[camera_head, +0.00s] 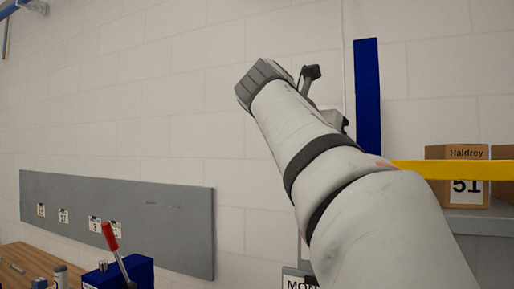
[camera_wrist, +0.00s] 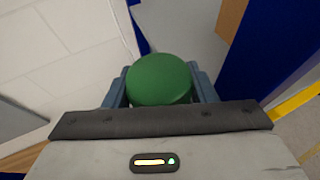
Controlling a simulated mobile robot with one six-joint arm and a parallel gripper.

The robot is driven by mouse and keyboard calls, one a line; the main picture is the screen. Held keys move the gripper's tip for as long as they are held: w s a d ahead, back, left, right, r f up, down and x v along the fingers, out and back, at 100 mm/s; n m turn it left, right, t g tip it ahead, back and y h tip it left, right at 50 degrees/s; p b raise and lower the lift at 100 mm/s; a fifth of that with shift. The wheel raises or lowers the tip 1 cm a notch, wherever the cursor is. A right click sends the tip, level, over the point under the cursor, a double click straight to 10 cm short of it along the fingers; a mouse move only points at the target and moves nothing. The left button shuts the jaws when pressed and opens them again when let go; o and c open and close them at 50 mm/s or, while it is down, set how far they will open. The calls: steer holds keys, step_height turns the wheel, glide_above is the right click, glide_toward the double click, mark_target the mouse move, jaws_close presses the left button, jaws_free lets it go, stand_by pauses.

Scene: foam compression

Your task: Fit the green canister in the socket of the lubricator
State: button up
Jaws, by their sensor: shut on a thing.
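The green canister (camera_wrist: 160,79) is in the wrist view, seen from its round green end. My gripper (camera_wrist: 160,85) is shut on it, with a blue-grey finger on either side. In the head view my arm rises across the middle and right, and the gripper's fingers and the canister are hidden behind it. A blue machine with a red-handled lever (camera_head: 125,272) stands at the lower left of the head view, cut by the bottom edge. I cannot tell whether it is the lubricator, and no socket shows.
A wooden bench (camera_head: 25,262) is at lower left with small cylinders on it. A grey panel (camera_head: 150,215) with numbered labels hangs on the wall behind. At right are a blue post (camera_head: 367,95), a yellow beam (camera_head: 450,169) and a cardboard box (camera_head: 452,155) on a shelf.

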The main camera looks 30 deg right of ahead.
steer(key=shift+f, duration=0.4)
steer(key=o, duration=1.1)
steer(key=shift+c, duration=0.2)
steer(key=shift+o, duration=1.1)
steer(key=shift+w, duration=0.15)
steer(key=shift+a, duration=0.1)
steer(key=b+v, duration=0.1)
steer(key=v, duration=0.6)
steer(key=shift+a, duration=0.35)
steer(key=shift+r, duration=0.1)
